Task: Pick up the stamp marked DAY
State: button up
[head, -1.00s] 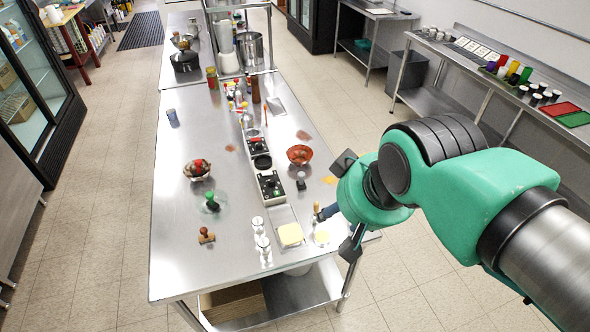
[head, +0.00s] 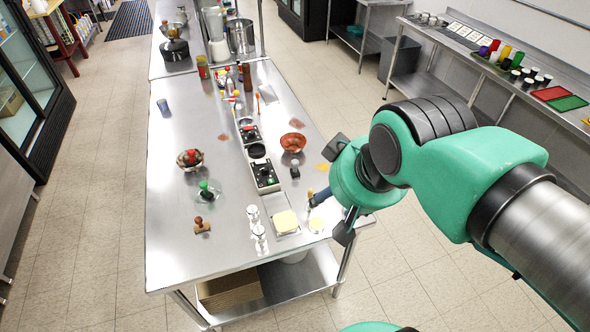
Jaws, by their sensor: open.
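My gripper (head: 338,190) is open at the right edge of the steel table (head: 180,265), its two dark fingers spread apart. A blue-handled item with a tan tip (head: 320,197) shows between the fingers; I cannot tell whether it touches them or whether it is a stamp. A brown wooden-handled stamp (head: 201,225) stands at the table's front left. A green-handled item (head: 204,187) stands on a clear dish behind it. A small black item (head: 295,171) stands near the orange bowl. No DAY marking is readable on any of them. My arm hides the space behind the gripper.
Two shiny metal pieces (head: 257,230) and a tray with a pale yellow block (head: 286,221) stand left of the gripper. A dark-topped holder (head: 263,175), an orange bowl (head: 293,142) and a filled bowl (head: 190,159) stand farther back.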

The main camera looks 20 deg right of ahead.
jog(key=w, duration=0.1)
jog(key=n+g, duration=0.4)
jog(key=g, duration=0.2)
send_over(295, 161)
notch_tip(295, 161, down, 26)
jog(key=shift+w+d+f+p, duration=0.1)
jog(key=shift+d+f+p, duration=0.05)
jog(key=shift+f+p, duration=0.25)
jog(key=shift+f+b, duration=0.5)
jog(key=shift+f, duration=3.8)
